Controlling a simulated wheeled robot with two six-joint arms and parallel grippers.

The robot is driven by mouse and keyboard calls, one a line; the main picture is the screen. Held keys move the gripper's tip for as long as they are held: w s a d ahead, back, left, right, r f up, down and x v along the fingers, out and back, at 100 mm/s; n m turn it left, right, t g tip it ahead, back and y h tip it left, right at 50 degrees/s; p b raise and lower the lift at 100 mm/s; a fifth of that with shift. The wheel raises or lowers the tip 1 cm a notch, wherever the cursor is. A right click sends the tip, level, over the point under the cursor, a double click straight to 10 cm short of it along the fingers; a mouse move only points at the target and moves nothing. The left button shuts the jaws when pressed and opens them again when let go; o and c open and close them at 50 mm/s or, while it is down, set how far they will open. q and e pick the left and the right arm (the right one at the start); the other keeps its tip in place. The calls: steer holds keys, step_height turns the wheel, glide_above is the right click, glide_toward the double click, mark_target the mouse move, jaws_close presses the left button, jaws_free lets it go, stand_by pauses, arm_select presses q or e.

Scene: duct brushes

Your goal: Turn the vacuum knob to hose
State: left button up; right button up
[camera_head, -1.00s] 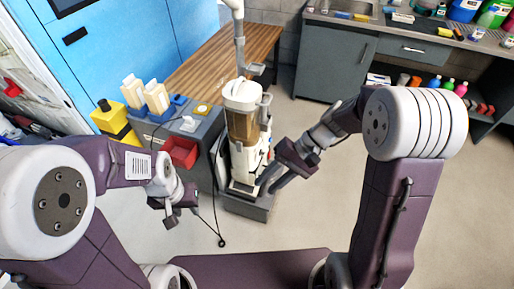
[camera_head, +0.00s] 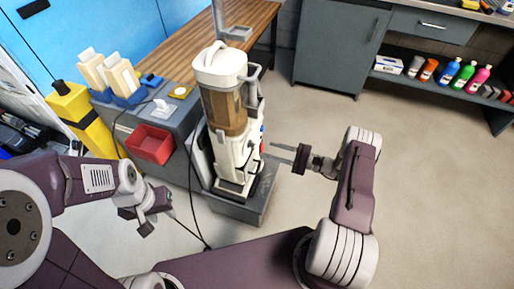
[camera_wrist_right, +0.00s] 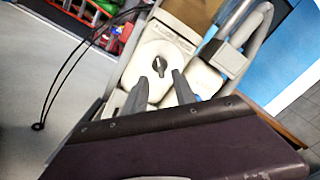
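The upright vacuum (camera_head: 220,66) has a white top, a brown see-through canister and a white lower body. It stands on a grey base left of my right gripper. In the right wrist view its knob (camera_wrist_right: 159,66) is a dark pointer on a round white dial; its labels are too small to read. My right gripper (camera_head: 269,153) is open and points at the vacuum's side. In the right wrist view its two fingertips (camera_wrist_right: 156,80) are apart, just below the knob, with nothing between them. My left gripper (camera_head: 152,220) hangs at the left, away from the vacuum; its opening is unclear.
A grey cabinet with a red bin (camera_head: 150,143) stands left of the vacuum, with a wooden bench (camera_head: 180,52) behind. A yellow container (camera_head: 75,108) is farther left. A dark cord (camera_head: 192,215) hangs near the floor. The floor (camera_head: 420,190) at right is clear.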

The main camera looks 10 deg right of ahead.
mark_target(255, 146)
steer(key=x, duration=0.7)
steer(key=shift+a+r+b, duration=0.1)
steer(key=shift+a+b, duration=0.05)
steer(key=shift+b, duration=0.2)
jaws_close()
